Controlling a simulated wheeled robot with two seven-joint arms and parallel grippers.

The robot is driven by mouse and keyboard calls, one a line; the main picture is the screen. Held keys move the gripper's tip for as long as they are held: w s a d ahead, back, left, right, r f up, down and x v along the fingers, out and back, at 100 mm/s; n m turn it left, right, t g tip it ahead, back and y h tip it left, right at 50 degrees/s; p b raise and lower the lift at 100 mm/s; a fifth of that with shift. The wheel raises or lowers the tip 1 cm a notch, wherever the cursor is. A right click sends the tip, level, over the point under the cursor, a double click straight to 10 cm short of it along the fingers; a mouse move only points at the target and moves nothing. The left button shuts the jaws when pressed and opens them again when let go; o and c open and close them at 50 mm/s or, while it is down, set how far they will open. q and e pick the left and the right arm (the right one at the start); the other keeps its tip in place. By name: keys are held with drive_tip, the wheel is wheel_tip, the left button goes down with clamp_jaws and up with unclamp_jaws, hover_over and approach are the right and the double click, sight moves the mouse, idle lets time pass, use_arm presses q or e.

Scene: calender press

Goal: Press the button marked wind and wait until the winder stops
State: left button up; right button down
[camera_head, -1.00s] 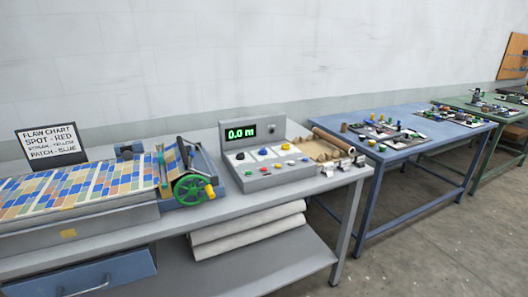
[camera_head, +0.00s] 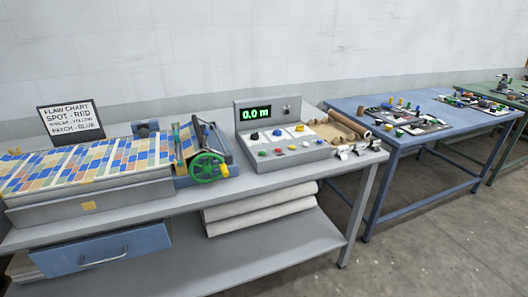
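A grey control box (camera_head: 286,157) stands on the grey bench, with several small coloured buttons and knobs on its sloped front. Their markings are too small to read, so I cannot tell which button is marked wind. Its green display (camera_head: 256,113) reads 0.0 m. To its left is a roller unit (camera_head: 196,148) with a green handwheel (camera_head: 208,167), at the end of a multicoloured patterned sheet (camera_head: 90,161). A brown roll (camera_head: 349,124) lies right of the box. Neither of my grippers is in view.
A flaw chart sign (camera_head: 70,118) stands behind the sheet. White rolls (camera_head: 262,211) lie on the shelf below, beside a blue drawer (camera_head: 103,249). A blue table (camera_head: 398,143) with small parts stands at the right. The floor at the lower right is clear.

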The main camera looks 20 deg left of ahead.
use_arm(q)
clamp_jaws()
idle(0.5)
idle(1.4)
